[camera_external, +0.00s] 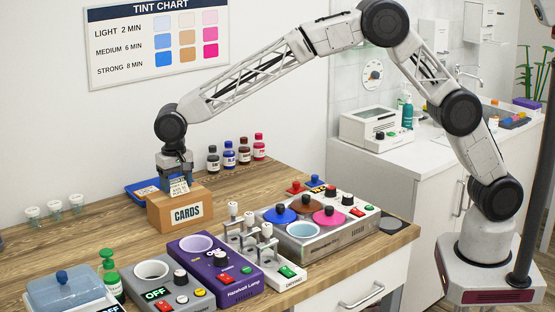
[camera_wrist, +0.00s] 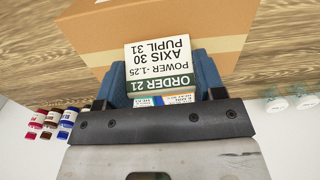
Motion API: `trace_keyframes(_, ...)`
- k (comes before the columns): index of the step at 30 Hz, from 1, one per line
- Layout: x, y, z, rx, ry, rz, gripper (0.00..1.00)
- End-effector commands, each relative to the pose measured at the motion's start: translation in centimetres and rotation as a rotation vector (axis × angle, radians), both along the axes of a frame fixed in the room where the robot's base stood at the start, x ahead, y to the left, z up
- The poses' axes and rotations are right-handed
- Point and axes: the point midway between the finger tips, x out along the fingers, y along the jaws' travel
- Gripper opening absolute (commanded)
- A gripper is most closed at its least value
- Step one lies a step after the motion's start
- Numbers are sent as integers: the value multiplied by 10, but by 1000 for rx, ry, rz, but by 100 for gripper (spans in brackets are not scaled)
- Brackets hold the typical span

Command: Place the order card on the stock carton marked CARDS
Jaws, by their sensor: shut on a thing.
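The order card (camera_external: 180,187) is a small white card with a green band. In the wrist view the card (camera_wrist: 158,55) reads ORDER 21 upside down, with power, axis and pupil lines. My gripper (camera_external: 177,178) points down and is shut on the card, which sits between the blue fingers in the wrist view. The brown stock carton (camera_external: 165,217) marked CARDS stands on the wooden counter just below my gripper. In the wrist view the carton (camera_wrist: 85,38) lies behind the card. I cannot tell whether the card touches it.
A blue tray (camera_external: 138,185) lies just behind the carton. Several small bottles (camera_external: 244,153) stand at the back. The purple Handheld Lamp box (camera_external: 205,262), a grey box (camera_external: 180,290) and a unit with coloured discs (camera_external: 305,238) are in front and to the right.

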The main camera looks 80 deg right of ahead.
Motion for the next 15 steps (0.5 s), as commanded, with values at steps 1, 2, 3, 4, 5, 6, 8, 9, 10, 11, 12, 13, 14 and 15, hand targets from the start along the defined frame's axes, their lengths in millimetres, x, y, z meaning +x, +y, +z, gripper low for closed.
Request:
trace_keyframes(1, 0, 0, 0, 0, 0, 0, 41)
trace_keyframes(2, 0, 0, 0, 0, 0, 0, 41)
trace_keyframes(3, 0, 0, 0, 0, 0, 0, 41)
trace_keyframes(4, 0, 0, 0, 0, 0, 0, 41)
trace_keyframes(5, 0, 0, 0, 0, 0, 0, 41)
trace_keyframes(6, 0, 0, -1, 0, 0, 0, 41)
trace_keyframes(8, 0, 0, -2, 0, 0, 0, 41)
trace_keyframes(9, 0, 0, -3, 0, 0, 0, 41)
trace_keyframes(10, 0, 0, -2, 0, 0, 0, 66)
trace_keyframes(11, 0, 0, -2, 0, 0, 0, 70)
trace_keyframes(12, 0, 0, -2, 0, 0, 0, 76)
trace_keyframes(13, 0, 0, -2, 0, 0, 0, 81)
trace_keyframes(14, 0, 0, -2, 0, 0, 0, 86)
trace_keyframes(15, 0, 0, -2, 0, 0, 0, 88)
